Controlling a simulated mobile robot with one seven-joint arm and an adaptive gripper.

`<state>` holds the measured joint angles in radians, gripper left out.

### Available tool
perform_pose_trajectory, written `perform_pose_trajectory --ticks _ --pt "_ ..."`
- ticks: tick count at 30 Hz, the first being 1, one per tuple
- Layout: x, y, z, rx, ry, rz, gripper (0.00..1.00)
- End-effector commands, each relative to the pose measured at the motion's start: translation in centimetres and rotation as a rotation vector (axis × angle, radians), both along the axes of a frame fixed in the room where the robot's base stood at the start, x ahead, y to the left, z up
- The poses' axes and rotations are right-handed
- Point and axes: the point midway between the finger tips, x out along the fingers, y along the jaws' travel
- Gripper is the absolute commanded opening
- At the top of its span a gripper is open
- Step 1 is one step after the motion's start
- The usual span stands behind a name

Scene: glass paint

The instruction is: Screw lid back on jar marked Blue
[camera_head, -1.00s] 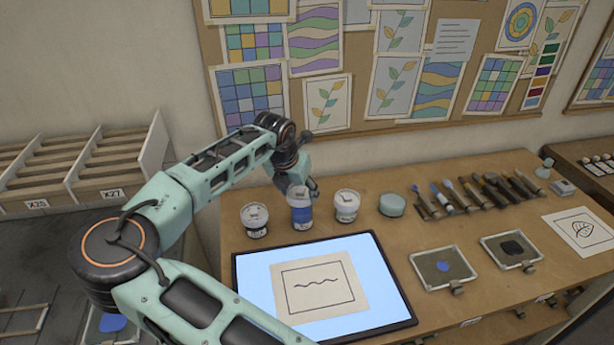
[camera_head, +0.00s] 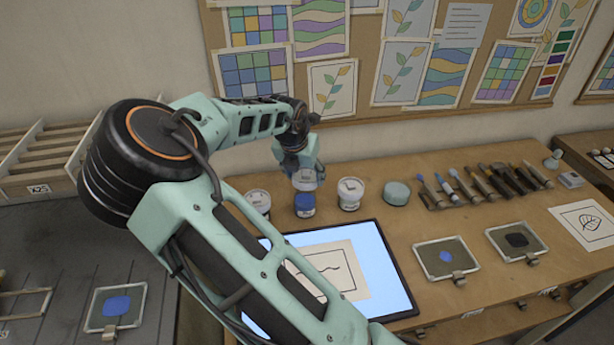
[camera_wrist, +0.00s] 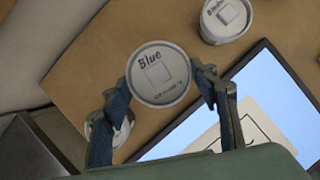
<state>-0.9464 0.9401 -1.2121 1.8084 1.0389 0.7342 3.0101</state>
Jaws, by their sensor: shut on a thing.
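The jar marked Blue (camera_head: 304,203) stands upright on the wooden table behind the light panel, with blue showing through its side. Its white lid (camera_wrist: 159,75), printed "Blue", faces the wrist camera and sits over the jar. My gripper (camera_head: 304,176) comes down from above. In the wrist view its two fingers (camera_wrist: 159,84) are on opposite sides of the lid and shut on it. The lid looks level on the jar, but I cannot tell how tightly it is seated.
A white-lidded jar (camera_head: 350,193) stands close on the right and another (camera_head: 258,201) on the left, partly hidden by my arm. The lit panel (camera_head: 378,262) lies in front. A pale round container (camera_head: 396,193) and several tools (camera_head: 485,184) are farther right.

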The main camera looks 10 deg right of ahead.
Motion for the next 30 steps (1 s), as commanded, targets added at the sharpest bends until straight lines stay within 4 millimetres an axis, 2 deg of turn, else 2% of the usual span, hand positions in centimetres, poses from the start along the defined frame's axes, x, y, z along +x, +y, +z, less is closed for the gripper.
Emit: perform_pose_trajectory --ticks 20,21,30 --pt "0.2 -0.1 -0.1 0.003 -0.011 0.253 0.38" --pt "0.2 -0.2 -0.9 0.006 -0.008 0.271 0.38" --pt "0.2 -0.1 -1.2 0.008 -0.008 0.393 0.38"
